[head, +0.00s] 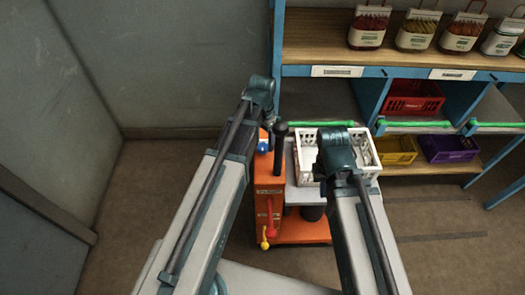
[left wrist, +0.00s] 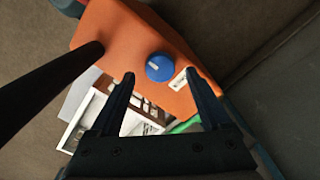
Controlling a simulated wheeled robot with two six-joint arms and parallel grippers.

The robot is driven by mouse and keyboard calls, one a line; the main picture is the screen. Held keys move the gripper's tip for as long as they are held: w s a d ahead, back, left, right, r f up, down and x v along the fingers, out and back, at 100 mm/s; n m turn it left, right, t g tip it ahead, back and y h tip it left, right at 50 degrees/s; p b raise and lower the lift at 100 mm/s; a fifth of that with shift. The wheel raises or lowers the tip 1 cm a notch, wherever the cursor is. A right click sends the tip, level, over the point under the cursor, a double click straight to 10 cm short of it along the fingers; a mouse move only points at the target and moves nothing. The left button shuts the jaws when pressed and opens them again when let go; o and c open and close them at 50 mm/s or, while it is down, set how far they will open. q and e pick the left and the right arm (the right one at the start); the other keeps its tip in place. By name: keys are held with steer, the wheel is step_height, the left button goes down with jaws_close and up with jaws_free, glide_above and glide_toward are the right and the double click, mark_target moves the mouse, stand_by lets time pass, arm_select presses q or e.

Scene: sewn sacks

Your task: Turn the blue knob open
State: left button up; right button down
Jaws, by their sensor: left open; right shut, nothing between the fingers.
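The blue knob (left wrist: 159,67) sits on the orange top face of a machine (left wrist: 125,30), with a pale pointer mark on its face. A small white label (left wrist: 178,82) is beside it. In the head view the knob (head: 262,147) shows small at the upper left of the orange machine (head: 271,190). My left gripper (left wrist: 160,76) is open and empty, its fingertips either side of the knob in the picture; I cannot tell how far above it they are. My right arm shows in the head view, but its fingers are hidden.
A black post (head: 281,140) rises from the machine close to the knob. A white crate (head: 307,160) stands to its right. A blue-framed shelf (head: 350,72) with packets, a red bin (head: 412,98), a yellow bin (head: 394,152) and a purple bin (head: 450,147) is behind.

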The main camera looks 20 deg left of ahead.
mark_target(262, 150)
arm_select(q)
steer(key=shift+f+b, duration=0.85)
steer(key=shift+f, duration=0.6)
arm_select(e)
step_height(262, 150, down, 3)
steer(key=shift+r, duration=0.1)
arm_select(q)
jaws_close()
